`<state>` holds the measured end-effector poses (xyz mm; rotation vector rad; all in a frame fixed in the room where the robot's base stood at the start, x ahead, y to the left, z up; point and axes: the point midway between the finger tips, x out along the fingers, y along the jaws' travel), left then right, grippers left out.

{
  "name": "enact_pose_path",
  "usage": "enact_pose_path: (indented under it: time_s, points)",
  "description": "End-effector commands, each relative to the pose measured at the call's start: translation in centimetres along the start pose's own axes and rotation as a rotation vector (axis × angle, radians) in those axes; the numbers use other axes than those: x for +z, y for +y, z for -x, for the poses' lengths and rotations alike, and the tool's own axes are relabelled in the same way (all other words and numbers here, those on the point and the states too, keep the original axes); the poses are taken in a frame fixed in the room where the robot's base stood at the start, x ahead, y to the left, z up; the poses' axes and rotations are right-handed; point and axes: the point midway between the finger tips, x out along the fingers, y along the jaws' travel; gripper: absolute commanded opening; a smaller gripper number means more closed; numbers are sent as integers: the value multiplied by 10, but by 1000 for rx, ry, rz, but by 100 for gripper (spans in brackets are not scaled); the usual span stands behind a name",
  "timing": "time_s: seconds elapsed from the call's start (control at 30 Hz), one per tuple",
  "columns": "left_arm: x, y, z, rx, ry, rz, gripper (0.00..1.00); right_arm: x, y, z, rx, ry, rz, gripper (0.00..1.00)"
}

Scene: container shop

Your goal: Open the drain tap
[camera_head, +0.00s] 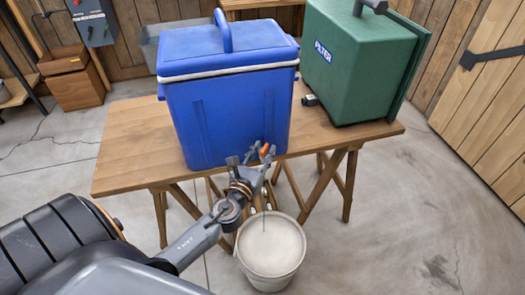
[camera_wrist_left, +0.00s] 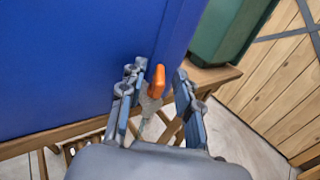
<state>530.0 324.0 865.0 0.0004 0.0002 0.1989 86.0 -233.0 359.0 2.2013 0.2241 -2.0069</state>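The drain tap with an orange handle (camera_head: 265,149) sits low on the front of a blue cooler box (camera_head: 225,115), near its right corner. The handle also shows in the left wrist view (camera_wrist_left: 157,82), with a grey tap body below it. My left gripper (camera_head: 258,156) is at the tap. In the left wrist view its two fingers (camera_wrist_left: 158,75) are spread, one on each side of the orange handle, with gaps visible. The fingers hide part of the tap in the head view. My right gripper is not in view.
A pale bucket (camera_head: 269,280) stands on the floor below the tap; a thin vertical line shows above it, too fine to identify. The wooden table (camera_head: 125,160) carries the cooler and a green FILTER box (camera_head: 355,70). Open concrete floor lies to the right.

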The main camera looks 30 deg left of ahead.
Motion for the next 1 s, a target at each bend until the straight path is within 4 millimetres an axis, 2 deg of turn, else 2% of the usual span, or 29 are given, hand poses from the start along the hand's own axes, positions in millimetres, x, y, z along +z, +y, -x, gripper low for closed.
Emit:
enact_pose_path:
  time_s: [0.17,0.3,0.33,1.0]
  points:
    - [0,0,0,0,0,0,33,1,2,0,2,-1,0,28]
    - [0,0,0,0,0,0,4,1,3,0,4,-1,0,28]
    - [0,0,0,0,0,0,0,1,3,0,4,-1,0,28]
    - [0,0,0,15,0,1,0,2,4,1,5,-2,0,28]
